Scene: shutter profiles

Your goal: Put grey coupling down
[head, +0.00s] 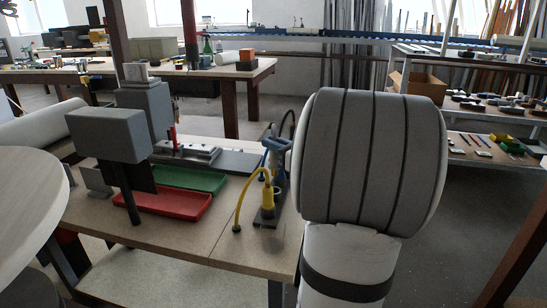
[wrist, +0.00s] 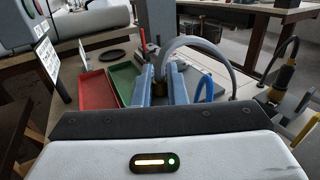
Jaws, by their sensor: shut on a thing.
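The hose (wrist: 212,46) rises from between the fingers and arches over to the right. The coupling's lower end is hidden by the gripper body, so I cannot tell whether it touches anything. In the head view, my large white arm blocks much of the right side, and the coupling is not clearly visible.
A red tray (head: 160,200) and a green tray (head: 190,178) lie on the bench (head: 205,238). A yellow hose (head: 242,195) bends down to the bench beside a dark stand (head: 265,218). A grey machine head (head: 108,134) stands left of the trays. Bare bench lies in front.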

